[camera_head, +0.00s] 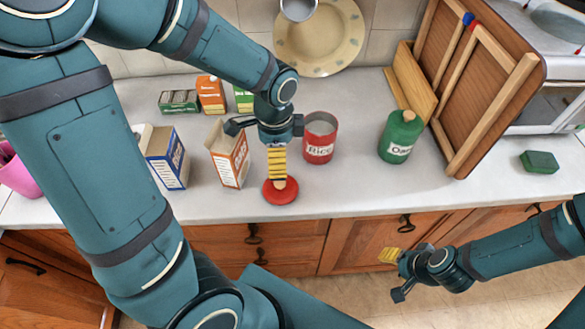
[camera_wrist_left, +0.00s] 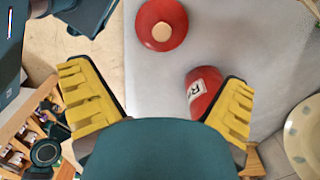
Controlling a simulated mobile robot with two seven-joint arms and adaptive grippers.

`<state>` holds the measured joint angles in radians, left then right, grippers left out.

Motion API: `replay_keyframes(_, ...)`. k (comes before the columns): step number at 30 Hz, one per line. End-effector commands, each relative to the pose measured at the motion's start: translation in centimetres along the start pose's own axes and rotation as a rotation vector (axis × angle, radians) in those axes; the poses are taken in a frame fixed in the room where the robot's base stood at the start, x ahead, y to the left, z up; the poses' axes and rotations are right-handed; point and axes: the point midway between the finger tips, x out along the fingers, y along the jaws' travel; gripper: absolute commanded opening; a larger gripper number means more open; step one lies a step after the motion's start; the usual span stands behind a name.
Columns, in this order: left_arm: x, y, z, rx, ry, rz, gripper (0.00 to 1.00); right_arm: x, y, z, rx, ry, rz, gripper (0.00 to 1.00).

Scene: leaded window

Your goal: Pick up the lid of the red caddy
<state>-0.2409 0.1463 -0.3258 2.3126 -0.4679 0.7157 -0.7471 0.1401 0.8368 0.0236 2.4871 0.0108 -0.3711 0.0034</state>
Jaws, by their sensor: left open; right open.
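The red lid (camera_head: 281,195) with a pale wooden knob lies flat on the counter, near its front edge. It also shows at the top of the left wrist view (camera_wrist_left: 176,42), beyond the fingertips and not between them. The red caddy (camera_head: 318,151), labelled Rice, stands uncovered behind and right of the lid; part of it shows in the left wrist view (camera_wrist_left: 200,85). My left gripper (camera_head: 277,165) is open and empty, pointing down above the lid; one yellow finger partly overlaps the knob. My right gripper (camera_head: 395,273) is open and empty, in front of the cabinets.
A green canister (camera_head: 400,140) with its lid on stands right of the caddy. An open orange-white box (camera_head: 229,160) and a blue box (camera_head: 167,157) stand to the left.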

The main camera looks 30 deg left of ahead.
Motion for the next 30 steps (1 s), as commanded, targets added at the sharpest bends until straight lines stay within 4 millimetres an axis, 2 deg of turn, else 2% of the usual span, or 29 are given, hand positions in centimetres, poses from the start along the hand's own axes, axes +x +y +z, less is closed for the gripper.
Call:
replay_keyframes(5,1.0,0.0,0.1,0.005,-0.006,0.003,1.00,0.2,0.1,0.1,0.001,-0.002,0.001,0.47)
replay_keyframes(15,7.1,0.0,0.1,0.005,-0.005,0.003,1.00,1.5,0.6,0.3,0.001,-0.002,0.003,0.47)
replay_keyframes(23,8.8,0.0,0.1,0.003,-0.003,0.001,1.00,1.8,0.6,0.3,0.001,-0.001,0.004,0.47)
replay_keyframes(30,12.1,-0.2,0.0,0.003,-0.006,0.004,1.00,2.5,0.8,0.4,0.000,-0.001,0.005,0.47)
